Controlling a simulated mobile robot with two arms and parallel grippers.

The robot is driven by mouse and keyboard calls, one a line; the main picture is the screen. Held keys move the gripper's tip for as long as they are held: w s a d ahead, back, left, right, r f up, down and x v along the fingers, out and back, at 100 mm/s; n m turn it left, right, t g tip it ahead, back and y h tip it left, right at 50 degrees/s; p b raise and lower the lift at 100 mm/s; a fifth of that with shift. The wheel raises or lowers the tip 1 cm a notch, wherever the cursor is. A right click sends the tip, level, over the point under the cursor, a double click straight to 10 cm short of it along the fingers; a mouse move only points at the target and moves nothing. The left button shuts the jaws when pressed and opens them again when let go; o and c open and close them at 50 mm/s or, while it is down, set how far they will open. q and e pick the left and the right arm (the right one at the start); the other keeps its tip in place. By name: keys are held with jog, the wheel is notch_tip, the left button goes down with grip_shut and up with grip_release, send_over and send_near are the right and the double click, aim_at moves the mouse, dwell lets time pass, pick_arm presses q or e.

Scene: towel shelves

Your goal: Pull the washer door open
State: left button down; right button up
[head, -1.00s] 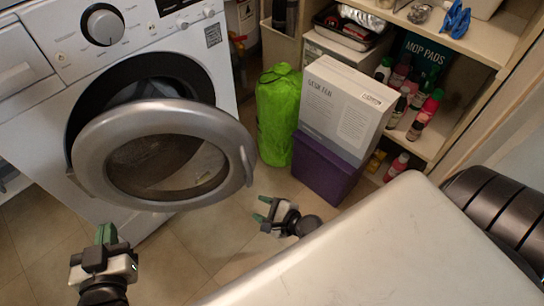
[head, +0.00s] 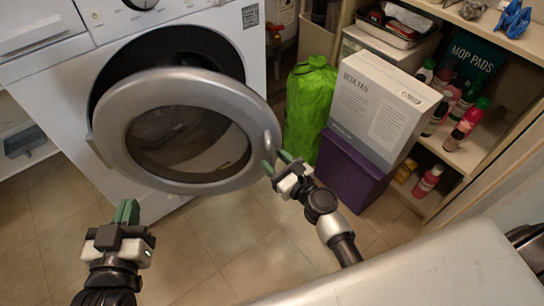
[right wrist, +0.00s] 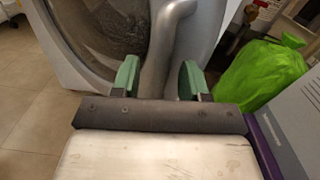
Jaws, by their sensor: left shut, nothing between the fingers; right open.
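The white washer (head: 68,118) stands at the left with its round silver-rimmed door (head: 185,140) standing ajar, swung out from the dark opening. The door's handle (head: 269,146) is on its right rim. My right gripper (head: 277,162) is open at the handle. In the right wrist view, the grey handle (right wrist: 163,50) shows between the two green fingers of this gripper (right wrist: 158,80). I cannot tell whether the fingers touch it. My left gripper (head: 127,208) is shut and empty, below and left of the door, apart from it.
A green bag (head: 310,105), a purple box (head: 347,172) and a white desk fan carton (head: 380,110) stand right of the door. Shelves with bottles (head: 465,125) are further right. The tiled floor (head: 205,250) below the door is clear.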

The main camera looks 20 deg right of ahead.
jog(key=shift+x, duration=0.85)
jog(key=shift+c, duration=0.3)
grip_shut()
